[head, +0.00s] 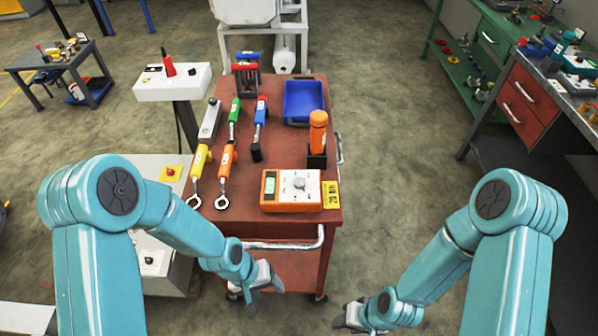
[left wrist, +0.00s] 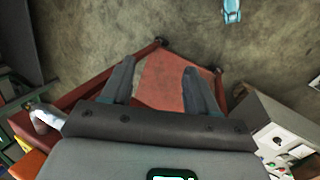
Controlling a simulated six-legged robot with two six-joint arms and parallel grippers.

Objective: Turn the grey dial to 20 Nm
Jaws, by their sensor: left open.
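The orange-and-white box (head: 291,204) lies at the near right of the red cart's top. The grey dial (head: 300,184) is on its white face, beside a small green display (head: 270,185). The dial's pointer and the display reading are too small to read. A yellow tag marked 20 Nm (head: 331,195) is at the box's right side. My left gripper (head: 264,291) is open and empty, in front of the cart and below its handle, apart from the dial. Its spread fingers (left wrist: 158,88) show in the left wrist view. My right gripper (head: 348,318) is low, right of the cart; its jaws are unclear.
The red cart (head: 275,150) carries yellow, orange, green and blue tools, a blue bin (head: 303,101) and an upright orange tool (head: 318,133). A metal handle (head: 285,244) runs along its front edge. A white pedestal (head: 172,82) stands left. The floor right of the cart is clear.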

